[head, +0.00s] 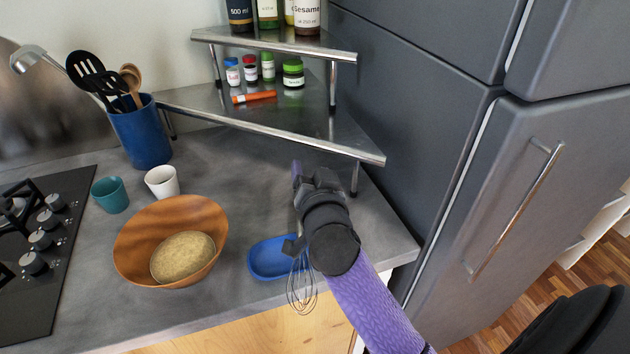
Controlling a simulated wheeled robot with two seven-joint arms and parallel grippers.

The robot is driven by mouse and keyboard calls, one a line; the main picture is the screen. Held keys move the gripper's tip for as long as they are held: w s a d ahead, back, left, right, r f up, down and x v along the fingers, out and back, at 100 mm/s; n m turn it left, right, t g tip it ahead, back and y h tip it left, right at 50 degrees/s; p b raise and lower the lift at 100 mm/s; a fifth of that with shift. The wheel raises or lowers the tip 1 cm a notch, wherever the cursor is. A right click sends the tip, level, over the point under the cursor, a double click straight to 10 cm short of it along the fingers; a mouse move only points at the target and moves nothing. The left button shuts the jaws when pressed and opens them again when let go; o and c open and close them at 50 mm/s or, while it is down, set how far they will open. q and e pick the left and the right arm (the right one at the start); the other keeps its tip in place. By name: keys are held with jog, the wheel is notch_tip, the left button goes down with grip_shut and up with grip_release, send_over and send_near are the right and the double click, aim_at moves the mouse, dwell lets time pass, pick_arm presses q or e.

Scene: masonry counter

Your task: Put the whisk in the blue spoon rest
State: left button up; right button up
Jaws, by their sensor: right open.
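The blue spoon rest (268,259) lies on the counter near its front edge, right of the wooden bowl. The whisk's wire loops (301,286) show just past the right end of the spoon rest and overlap the counter's front edge in the picture. Most of its handle is hidden behind my right arm. My right gripper (294,244) is open at the right end of the spoon rest, close to the whisk. My wrist hides most of the jaws, so I cannot tell whether they touch the whisk. My left gripper is out of view.
A wooden bowl (136,247) holds a loaf-like thing (183,257). Teal (110,195) and white (162,182) cups and a blue utensil crock (141,137) stand behind it. A metal corner shelf (285,122) stands at the back; a grey fridge (540,190) is at right.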

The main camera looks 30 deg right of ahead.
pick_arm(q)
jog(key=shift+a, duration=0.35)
pick_arm(e)
jog(key=v, duration=1.1)
jog(key=shift+s, duration=0.25)
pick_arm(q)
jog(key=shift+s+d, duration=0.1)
